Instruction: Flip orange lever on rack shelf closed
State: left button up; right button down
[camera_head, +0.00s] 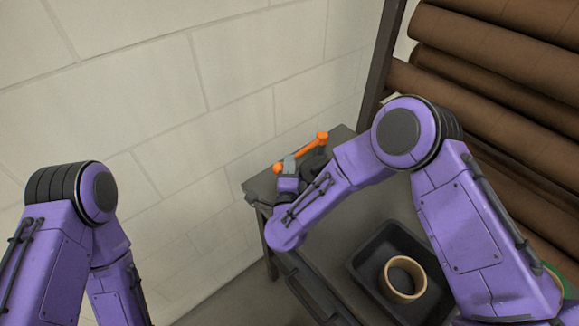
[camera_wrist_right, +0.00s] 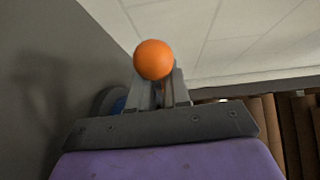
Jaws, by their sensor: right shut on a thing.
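The orange lever (camera_head: 303,151) shows in the head view above a dark shelf, slanting up from lower left to a round knob at upper right. In the right wrist view an orange ball-shaped knob (camera_wrist_right: 154,59) sits at the tips of my right gripper (camera_wrist_right: 160,85). My right gripper (camera_head: 288,165) also shows in the head view at the lower left end of the lever, shut on the lever. Its fingertips are partly hidden by the knob. My left arm is at the left of the head view, but its gripper is out of view.
The dark grey rack shelf (camera_head: 258,186) stands by a pale block wall (camera_head: 150,80). A black bin (camera_head: 362,262) holding a tan ring (camera_head: 404,297) is below my right arm. Brown rolls (camera_head: 490,60) are stacked at the right behind a dark post (camera_head: 382,55).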

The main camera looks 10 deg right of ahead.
jog(key=shift+s+a+f, duration=0.15)
jog(key=shift+s+f, duration=0.1)
jog(key=shift+f, duration=0.05)
jog(key=c, duration=1.1)
grip_release()
jog(key=shift+o, duration=1.4)
jog(key=shift+r, duration=0.2)
jog(key=shift+s, duration=0.2)
jog(key=s, duration=0.3)
jog(key=s+a+b, duration=0.1)
jog(key=s, duration=0.2)
jog(key=s+a+b, duration=0.1)
jog(key=s, duration=0.1)
jog(key=shift+s+r, duration=0.1)
jog(key=shift+s, duration=0.8)
